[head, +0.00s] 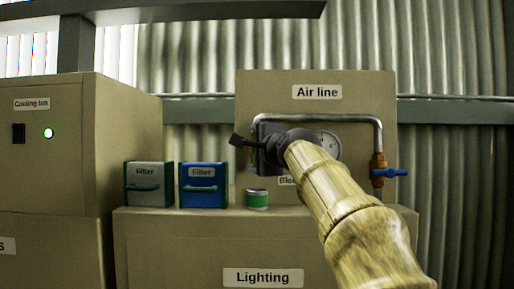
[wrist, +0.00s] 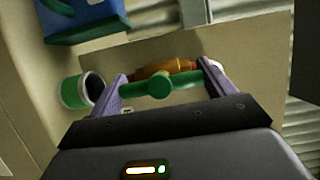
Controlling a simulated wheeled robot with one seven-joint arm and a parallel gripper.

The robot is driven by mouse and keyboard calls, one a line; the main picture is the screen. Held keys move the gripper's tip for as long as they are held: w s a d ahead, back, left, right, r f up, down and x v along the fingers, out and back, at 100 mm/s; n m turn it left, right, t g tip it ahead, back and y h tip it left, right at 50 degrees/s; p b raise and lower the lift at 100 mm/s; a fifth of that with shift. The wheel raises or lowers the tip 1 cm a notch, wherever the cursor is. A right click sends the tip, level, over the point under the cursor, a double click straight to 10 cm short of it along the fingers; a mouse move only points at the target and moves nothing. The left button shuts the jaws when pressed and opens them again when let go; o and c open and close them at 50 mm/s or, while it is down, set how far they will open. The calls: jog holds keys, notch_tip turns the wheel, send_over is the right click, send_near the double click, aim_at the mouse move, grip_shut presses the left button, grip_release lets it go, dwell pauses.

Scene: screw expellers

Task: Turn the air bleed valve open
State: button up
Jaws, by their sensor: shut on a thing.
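The air line panel (head: 365,95) stands at the back with a pipe (head: 320,117) looping across it. A bleed label (head: 287,181) shows low on the panel, partly covered by my arm. In the wrist view, the bleed valve has a green handle (wrist: 160,86) on an orange-brass body (wrist: 165,68). My gripper (wrist: 163,80) has its two purple fingers at the two ends of this handle, shut on it. In the head view my gripper (head: 266,145) is at the panel's left part and hides the bleed valve. The handle's exact angle to its pipe is unclear.
A blue-handled valve (head: 390,173) sits on the pipe's right end. A green-and-white can (head: 257,199), a blue filter box (head: 203,187) and a grey filter box (head: 149,185) stand left of my arm on the lighting cabinet (head: 170,235). A round gauge (head: 330,145) is partly hidden.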

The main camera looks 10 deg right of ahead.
jog(key=shift+w+a+f, duration=0.1)
jog(key=shift+f, duration=0.15)
jog(key=o, duration=0.7)
jog(key=shift+o, duration=1)
jog(key=shift+a+r, duration=0.1)
jog(key=shift+r, duration=0.05)
jog(key=shift+s, duration=0.2)
jog(key=shift+s+d, duration=0.2)
jog(key=shift+s, duration=0.05)
jog(key=s+d+b, duration=0.2)
jog(key=s+b, duration=0.4)
jog(key=s, duration=1)
jog(key=shift+s+b, duration=0.3)
jog(key=shift+b, duration=0.05)
jog(key=shift+w, duration=0.1)
